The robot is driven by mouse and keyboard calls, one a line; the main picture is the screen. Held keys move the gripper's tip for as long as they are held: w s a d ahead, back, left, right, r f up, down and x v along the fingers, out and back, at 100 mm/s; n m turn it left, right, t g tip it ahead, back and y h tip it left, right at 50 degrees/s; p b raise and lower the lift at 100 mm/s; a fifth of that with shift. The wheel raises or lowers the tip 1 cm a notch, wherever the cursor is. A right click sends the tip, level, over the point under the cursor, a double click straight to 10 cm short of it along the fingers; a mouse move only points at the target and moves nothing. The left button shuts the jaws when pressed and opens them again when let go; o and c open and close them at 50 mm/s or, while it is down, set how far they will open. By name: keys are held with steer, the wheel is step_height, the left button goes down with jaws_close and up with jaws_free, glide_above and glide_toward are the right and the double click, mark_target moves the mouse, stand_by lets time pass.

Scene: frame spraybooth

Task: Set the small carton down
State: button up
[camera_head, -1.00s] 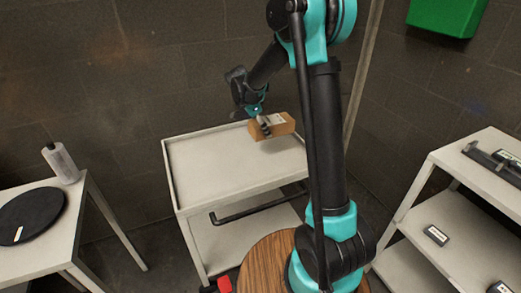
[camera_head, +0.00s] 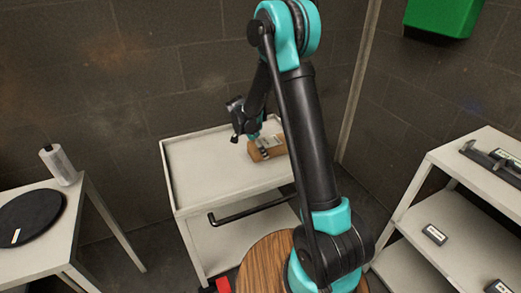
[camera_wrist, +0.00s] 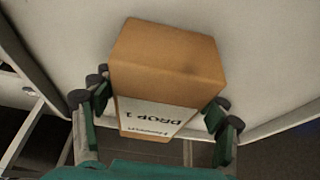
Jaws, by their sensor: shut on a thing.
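The small carton (camera_head: 268,149) is a brown box with a white label. In the wrist view the carton (camera_wrist: 165,65) shows its label, marked "DROP 1", upside down. My gripper (camera_head: 260,142) is shut on the carton, with fingers on both sides of it in the wrist view (camera_wrist: 158,108). The carton is over the top tray of the white cart (camera_head: 210,190), toward its right side. I cannot tell whether its underside touches the tray. My arm hides part of the carton's right end and the cart's right edge.
The rest of the cart top is clear and has a raised rim. A white table (camera_head: 50,237) at left holds a black disc (camera_head: 32,220) and a bottle (camera_head: 58,164). A white shelf unit (camera_head: 455,195) stands at right with several dark items. A dark block wall is behind the cart.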

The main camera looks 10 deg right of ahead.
steer(key=o, duration=1.6)
steer(key=v, duration=1.1)
steer(key=shift+a+r, duration=0.1)
steer(key=shift+r, duration=0.2)
steer(key=shift+s+r, duration=0.15)
steer(key=shift+r, duration=0.05)
steer(key=s+d+f+n+t+y, duration=0.1)
steer(key=s+d+n, duration=0.3)
steer(key=s, duration=0.5)
steer(key=s+d+f+n+t+y, duration=0.1)
steer(key=s+d+n, duration=0.3)
steer(key=s, duration=0.5)
steer(key=s+d+f+n+y, duration=0.1)
steer(key=s+d+n, duration=0.4)
steer(key=s, duration=0.5)
steer(key=shift+s+f+n+t+y, duration=0.1)
steer(key=shift+f+n+t+y, duration=0.3)
steer(key=shift+n+y, duration=0.3)
